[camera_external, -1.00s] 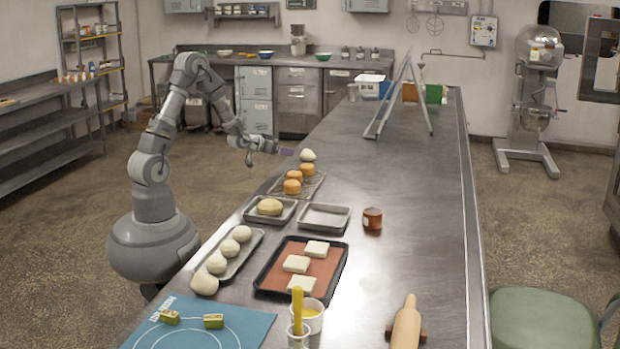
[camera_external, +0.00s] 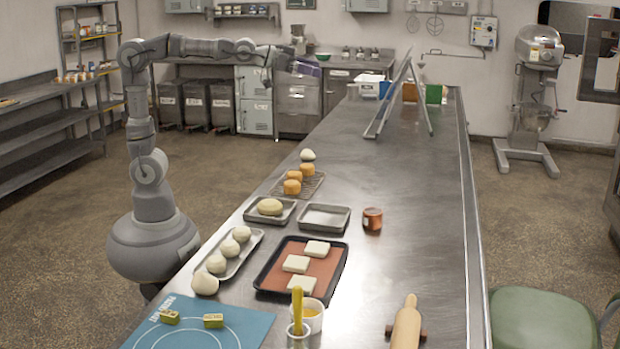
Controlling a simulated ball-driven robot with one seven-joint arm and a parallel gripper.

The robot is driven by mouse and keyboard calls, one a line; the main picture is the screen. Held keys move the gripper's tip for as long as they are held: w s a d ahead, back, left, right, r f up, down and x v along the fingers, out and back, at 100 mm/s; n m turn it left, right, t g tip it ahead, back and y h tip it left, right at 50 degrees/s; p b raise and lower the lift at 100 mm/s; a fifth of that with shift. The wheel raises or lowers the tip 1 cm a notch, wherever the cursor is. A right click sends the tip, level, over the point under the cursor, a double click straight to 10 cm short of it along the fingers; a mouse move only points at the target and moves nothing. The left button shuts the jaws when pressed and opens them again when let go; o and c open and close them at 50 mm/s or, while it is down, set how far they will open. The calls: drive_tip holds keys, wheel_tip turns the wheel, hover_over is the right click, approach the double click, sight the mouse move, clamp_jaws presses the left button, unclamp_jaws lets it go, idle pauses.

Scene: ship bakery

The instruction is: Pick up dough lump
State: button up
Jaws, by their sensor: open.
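Several pale dough lumps (camera_external: 229,248) lie in a row along a narrow metal tray (camera_external: 253,248) at the table's left edge. The nearest, larger lump (camera_external: 205,283) is at the tray's near end; I cannot tell if it is on the tray. Another pale lump (camera_external: 308,155) sits at the far end of the wire rack, beyond the orange-brown buns (camera_external: 307,170). A flatter yellowish lump (camera_external: 270,207) lies in a small metal pan. My gripper (camera_external: 309,70) is open, raised high and well apart from all the lumps. Its fingers are small and hard to make out.
A rolling pin (camera_external: 406,325) and blue mat (camera_external: 255,328) are nearer. A folding metal stand (camera_external: 385,112) rises at the far end.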

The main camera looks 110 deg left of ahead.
drive_tip(key=s+d+r+m+t+h, duration=0.1)
drive_tip(key=s+d+r+m+h, duration=0.1)
drive_tip(key=d+r, duration=0.7)
drive_tip(key=shift+s+d+r+h, duration=0.3)
drive_tip(key=shift+s+d+r, duration=0.05)
drive_tip(key=shift+s+d, duration=0.55)
drive_tip(key=s+d+r+h, duration=0.1)
drive_tip(key=s+d+r, duration=0.1)
drive_tip(key=d+r, duration=0.1)
drive_tip(key=s+d+r+m+h, duration=0.1)
drive_tip(key=s+d+r, duration=0.2)
drive_tip(key=shift+s+d+m, duration=0.2)
drive_tip(key=shift+d+m, duration=0.05)
drive_tip(key=shift+m, duration=0.05)
drive_tip(key=shift+c, duration=1)
